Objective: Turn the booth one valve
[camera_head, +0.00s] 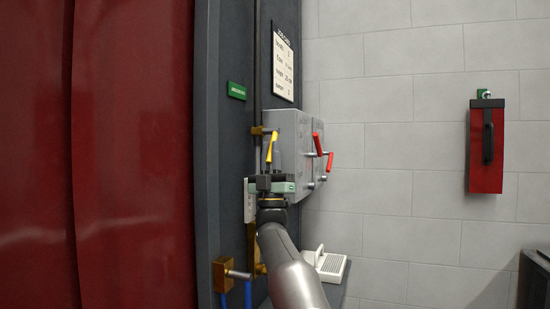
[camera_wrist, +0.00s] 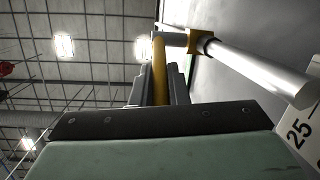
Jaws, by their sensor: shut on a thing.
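The valve has a yellow handle (camera_head: 272,147) that stands nearly upright, tilted slightly, beside a brass fitting (camera_head: 258,131) on the dark booth panel. My gripper (camera_head: 270,180) is at the lower end of this handle and is shut on it. The gripped lower part of the handle is hidden by the gripper.
Grey boxes with red levers (camera_head: 318,143) stand just right of the valve. A lower brass fitting (camera_head: 222,274) with blue hoses is below left. A red curtain (camera_head: 130,150) fills the left. A red case (camera_head: 487,150) hangs on the pale block wall.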

